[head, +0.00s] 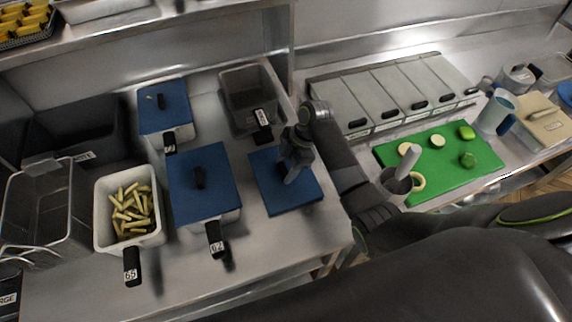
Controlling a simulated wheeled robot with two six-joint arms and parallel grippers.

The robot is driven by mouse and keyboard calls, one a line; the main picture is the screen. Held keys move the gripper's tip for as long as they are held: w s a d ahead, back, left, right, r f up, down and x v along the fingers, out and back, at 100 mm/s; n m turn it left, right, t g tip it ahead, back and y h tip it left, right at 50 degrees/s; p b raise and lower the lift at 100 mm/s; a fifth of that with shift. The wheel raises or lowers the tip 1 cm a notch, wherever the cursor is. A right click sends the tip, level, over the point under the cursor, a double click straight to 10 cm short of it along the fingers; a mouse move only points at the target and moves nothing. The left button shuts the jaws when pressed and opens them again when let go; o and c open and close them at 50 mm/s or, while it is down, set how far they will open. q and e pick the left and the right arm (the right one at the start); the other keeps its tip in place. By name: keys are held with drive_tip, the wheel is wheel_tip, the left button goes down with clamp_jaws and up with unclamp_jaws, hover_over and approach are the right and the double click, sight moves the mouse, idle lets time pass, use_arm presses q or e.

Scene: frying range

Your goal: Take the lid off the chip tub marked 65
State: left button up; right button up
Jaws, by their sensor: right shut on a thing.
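The chip tub marked 65 (101,222) is a white tub at the left of the steel counter, with its label on a black handle. It is open and pale cut chips (132,210) show inside. My right gripper (290,172) is shut on a blue square lid (305,197) at its middle, to the right of the tubs. The lid looks flat, on or just above the counter; I cannot tell if it touches. The gripper hides the lid's handle. My left gripper is not in view.
A blue-lidded tub (203,172) stands right of the open tub, and another (165,105) behind. A wire basket (40,215) is at far left. An empty grey container (250,90) stands behind the held lid. A green board (455,172) with vegetables lies right.

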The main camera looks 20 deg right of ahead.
drive_tip(key=shift+f, duration=0.2)
drive_tip(key=o, duration=1.2)
drive_tip(key=shift+c, duration=0.2)
drive_tip(key=p+v, duration=0.3)
drive_tip(key=v, duration=1.4)
drive_tip(key=shift+s+d, duration=0.1)
